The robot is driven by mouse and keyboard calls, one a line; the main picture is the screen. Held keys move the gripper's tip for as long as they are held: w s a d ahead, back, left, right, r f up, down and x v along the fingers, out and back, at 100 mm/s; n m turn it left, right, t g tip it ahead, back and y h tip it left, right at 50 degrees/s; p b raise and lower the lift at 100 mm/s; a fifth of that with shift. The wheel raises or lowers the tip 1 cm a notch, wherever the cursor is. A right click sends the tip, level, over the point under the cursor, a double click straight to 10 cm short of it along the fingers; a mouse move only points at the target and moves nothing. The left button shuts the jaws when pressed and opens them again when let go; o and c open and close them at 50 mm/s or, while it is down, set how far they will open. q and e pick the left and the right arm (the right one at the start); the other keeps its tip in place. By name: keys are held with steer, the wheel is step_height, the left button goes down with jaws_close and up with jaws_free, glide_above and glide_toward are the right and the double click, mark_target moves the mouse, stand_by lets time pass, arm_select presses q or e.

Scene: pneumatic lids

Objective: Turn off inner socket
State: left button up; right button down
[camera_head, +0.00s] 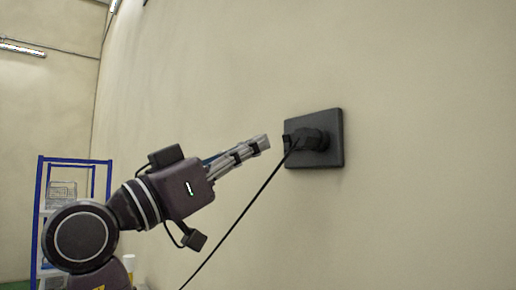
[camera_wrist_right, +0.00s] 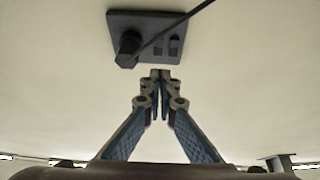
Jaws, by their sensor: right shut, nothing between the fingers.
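A dark socket plate (camera_head: 333,153) is fixed to the wall. It also shows at the top of the right wrist view (camera_wrist_right: 148,20). A black plug (camera_head: 312,139) sits in it, with a cable hanging down to the lower left. In the right wrist view, two small dark switches (camera_wrist_right: 173,46) are on the plate, right of the plug (camera_wrist_right: 130,43). My right gripper (camera_head: 265,142) is shut and empty, its tips pointing at the plate's left side, a little short of it. In the wrist view, its tips (camera_wrist_right: 160,74) are just below the switches. My left gripper is not in view.
A blue-framed shelf (camera_head: 39,190) stands at the far left. The beige wall (camera_head: 430,150) around the plate is bare.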

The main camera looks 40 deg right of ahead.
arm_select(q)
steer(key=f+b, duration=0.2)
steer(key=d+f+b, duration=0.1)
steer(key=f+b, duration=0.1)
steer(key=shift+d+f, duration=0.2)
arm_select(e)
steer(key=a+f, duration=0.4)
steer(key=f, duration=0.2)
steer(key=shift+s+a, duration=0.25)
steer(key=shift+a, duration=0.05)
steer(key=shift+a+r, duration=0.1)
steer(key=shift+a, duration=0.05)
